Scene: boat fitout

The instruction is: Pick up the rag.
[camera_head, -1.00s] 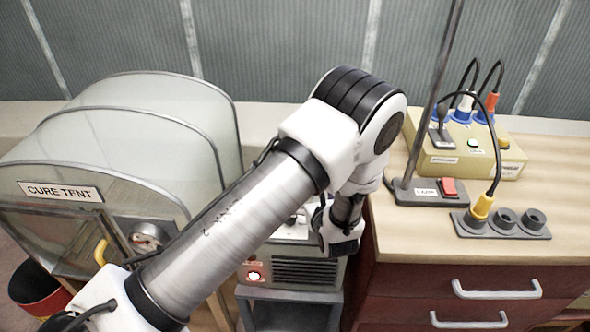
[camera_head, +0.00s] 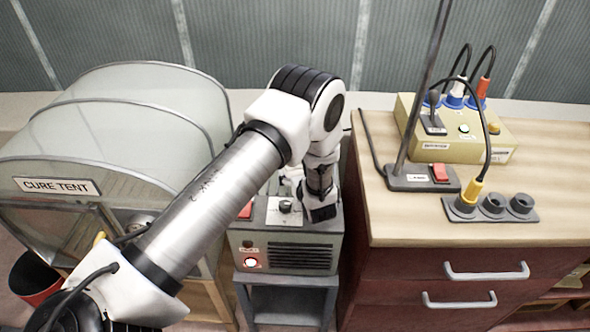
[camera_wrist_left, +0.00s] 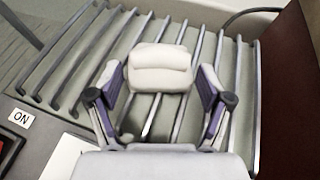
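A pale cream, padded-looking bundle, which looks like the rag (camera_wrist_left: 159,68), lies over a slatted metal rack (camera_wrist_left: 60,72) in the left wrist view. My left gripper (camera_wrist_left: 160,88) is open, with one dark-padded finger on each side of the bundle and a small gap showing at each side. I cannot tell how far it is above the bundle. In the head view my left gripper (camera_head: 320,210) points down over the top of a grey-green machine (camera_head: 243,240); my arm hides much of the rack there. My right gripper is not in view.
The machine has a red switch (camera_head: 246,209) and stands on a grey stand. A cure tent (camera_head: 120,110) is on the left. A wooden bench (camera_head: 400,220) rises close on the right, holding a lamp base (camera_head: 405,180), a socket strip (camera_head: 490,208) and a control box (camera_head: 470,150).

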